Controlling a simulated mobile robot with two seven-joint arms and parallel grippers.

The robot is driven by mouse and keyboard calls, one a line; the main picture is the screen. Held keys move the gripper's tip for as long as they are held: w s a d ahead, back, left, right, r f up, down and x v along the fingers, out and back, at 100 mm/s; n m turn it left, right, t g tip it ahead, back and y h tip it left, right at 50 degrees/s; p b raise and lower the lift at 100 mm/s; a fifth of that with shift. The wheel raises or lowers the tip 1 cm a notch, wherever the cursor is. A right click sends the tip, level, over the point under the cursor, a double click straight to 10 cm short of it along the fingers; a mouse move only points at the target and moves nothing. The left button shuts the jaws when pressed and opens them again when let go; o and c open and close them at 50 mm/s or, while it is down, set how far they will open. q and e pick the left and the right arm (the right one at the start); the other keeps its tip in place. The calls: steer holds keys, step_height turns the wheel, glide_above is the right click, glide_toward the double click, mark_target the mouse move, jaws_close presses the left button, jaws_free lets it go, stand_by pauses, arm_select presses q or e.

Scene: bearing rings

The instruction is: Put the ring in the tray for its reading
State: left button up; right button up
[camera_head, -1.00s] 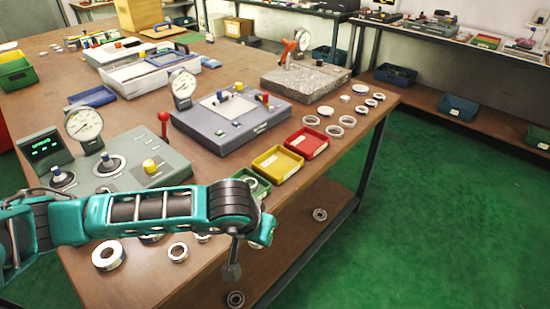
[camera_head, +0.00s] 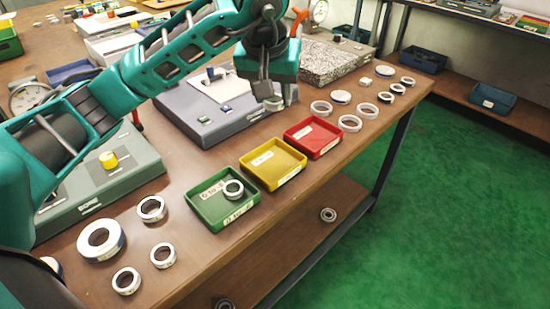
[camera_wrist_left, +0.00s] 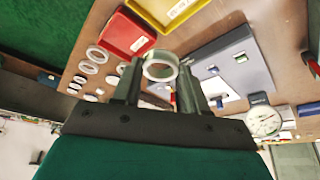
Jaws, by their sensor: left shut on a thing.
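My left gripper (camera_head: 268,92) is shut on a metal ring (camera_head: 275,104), held in the air over the right end of the grey measuring device. In the left wrist view the ring (camera_wrist_left: 160,68) sits between the two fingertips (camera_wrist_left: 158,82). Three small trays stand in a row along the table's front edge: green (camera_head: 208,213), yellow (camera_head: 268,178) and red (camera_head: 318,150). The green tray holds one ring (camera_head: 233,189); the yellow and red trays look empty. My right gripper is not in view.
Several loose rings, one of them large (camera_head: 88,246), lie left of the green tray. More rings (camera_head: 350,123) lie right of the red tray. The grey measuring device (camera_head: 205,128) stands behind the trays; its dial (camera_wrist_left: 264,122) shows in the left wrist view. A speckled block (camera_head: 335,64) stands behind right.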

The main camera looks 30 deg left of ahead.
arm_select(q)
steer(key=b, duration=0.1)
glide_above(275, 163)
steer(key=s, duration=0.1)
steer(key=f, duration=1.1)
steer(key=shift+s+d+f, duration=0.15)
steer(key=shift+s+f, duration=0.05)
steer(key=shift+f, duration=0.6)
step_height(275, 163, down, 2)
steer(key=shift+f+b, duration=0.25)
steer(key=shift+b, duration=0.15)
steer(key=shift+f, duration=0.3)
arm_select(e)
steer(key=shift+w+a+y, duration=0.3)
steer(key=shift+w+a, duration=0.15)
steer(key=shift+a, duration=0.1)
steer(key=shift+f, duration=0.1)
arm_select(q)
steer(key=shift+f, duration=0.2)
steer(key=o, duration=1.1)
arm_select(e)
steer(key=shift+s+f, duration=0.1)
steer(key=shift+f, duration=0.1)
arm_select(q)
steer(key=shift+o, duration=0.2)
steer(key=shift+r, duration=0.1)
